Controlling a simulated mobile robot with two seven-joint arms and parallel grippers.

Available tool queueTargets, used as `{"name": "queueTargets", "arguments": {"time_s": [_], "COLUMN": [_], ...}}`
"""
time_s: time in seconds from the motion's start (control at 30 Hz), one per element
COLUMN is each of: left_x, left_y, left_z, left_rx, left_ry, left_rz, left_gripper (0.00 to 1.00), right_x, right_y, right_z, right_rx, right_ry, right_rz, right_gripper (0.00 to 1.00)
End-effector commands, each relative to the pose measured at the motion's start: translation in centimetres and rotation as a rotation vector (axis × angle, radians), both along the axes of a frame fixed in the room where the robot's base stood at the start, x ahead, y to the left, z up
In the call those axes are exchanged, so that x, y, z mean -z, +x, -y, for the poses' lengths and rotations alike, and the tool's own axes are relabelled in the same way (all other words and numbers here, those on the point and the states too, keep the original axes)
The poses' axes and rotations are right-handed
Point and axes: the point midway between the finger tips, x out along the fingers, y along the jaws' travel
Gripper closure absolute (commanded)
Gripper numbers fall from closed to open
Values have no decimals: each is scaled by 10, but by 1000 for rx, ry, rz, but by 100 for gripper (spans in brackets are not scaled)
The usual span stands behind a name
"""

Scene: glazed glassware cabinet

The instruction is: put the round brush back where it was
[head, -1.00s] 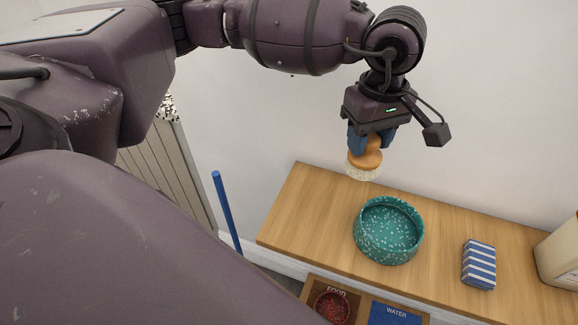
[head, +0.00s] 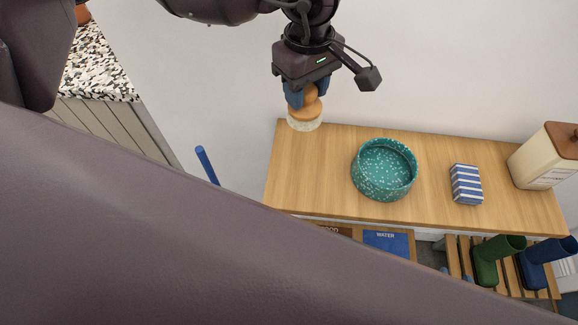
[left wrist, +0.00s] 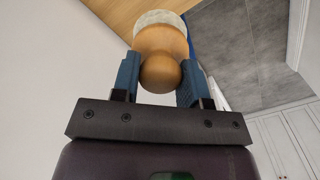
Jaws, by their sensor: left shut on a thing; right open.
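The round brush (head: 306,110) has an orange-brown wooden body with a ball knob and a pale bristle disc. It hangs bristles down at the back left end of the wooden shelf top (head: 315,175). I cannot tell whether the bristles touch the wood. My left gripper (head: 308,95) is shut on the knob from above, its blue fingers on either side. In the left wrist view the brush (left wrist: 160,42) sits between the two fingers (left wrist: 159,80), bristles away from the palm. My right gripper is not in view.
On the shelf stand a speckled teal bowl (head: 384,172), a blue-and-white striped block (head: 466,185) and a cream canister (head: 545,160). Below are a blue WATER mat (head: 388,243) and a rack with green (head: 490,265) and blue boots (head: 540,260). The shelf's left end is clear.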

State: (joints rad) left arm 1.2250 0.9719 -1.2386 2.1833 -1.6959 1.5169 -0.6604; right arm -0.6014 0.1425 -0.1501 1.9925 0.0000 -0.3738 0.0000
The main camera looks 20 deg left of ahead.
Motion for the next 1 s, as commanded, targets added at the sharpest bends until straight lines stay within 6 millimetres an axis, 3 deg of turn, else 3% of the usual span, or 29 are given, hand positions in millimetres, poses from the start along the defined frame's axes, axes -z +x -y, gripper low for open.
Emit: {"name": "queueTargets", "arguments": {"time_s": [0.27, 0.8, 1.0], "left_x": [12, 126, 153], "left_y": [-1, -1, 0], "left_z": [4, 4, 4], "left_rx": [-33, -35, -34], "left_ry": [0, 1, 1], "left_rz": [-4, -3, -1], "left_gripper": [78, 78, 78], "right_x": [-1, -10, -11], "right_y": [0, -2, -3], "right_z": [0, 0, 0], "right_rx": [0, 2, 2], "right_ry": [0, 0, 0], "right_rz": [4, -2, -4], "right_gripper": [57, 57, 57]}}
